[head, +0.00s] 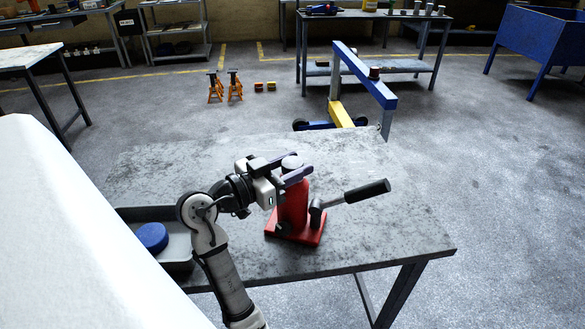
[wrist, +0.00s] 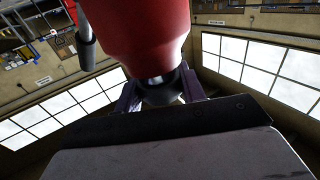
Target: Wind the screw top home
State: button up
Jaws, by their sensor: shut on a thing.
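A red bottle jack (head: 292,210) stands upright on its red base on the grey worktable. Its grey round screw top (head: 291,161) is at the upper end. My gripper (head: 295,168) reaches in from the left at the height of the top, with one purple finger on each side, shut on it. In the wrist view, the red jack body (wrist: 140,35) hangs down from the upper edge and the dark screw top (wrist: 160,90) sits between the fingers of my gripper (wrist: 161,94). How far the screw stands out of the body cannot be told clearly.
A jack handle with a black grip (head: 367,190) sticks out to the right. A grey tray (head: 178,247) with a blue disc (head: 152,237) lies at the left. The worktable (head: 400,235) is clear on the right. A blue and yellow hoist (head: 365,78) stands behind it.

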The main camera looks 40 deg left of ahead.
jog(key=o, duration=1)
jog(key=shift+s, duration=0.1)
jog(key=b+v, duration=0.3)
jog(key=v, duration=1)
jog(key=shift+s, duration=0.3)
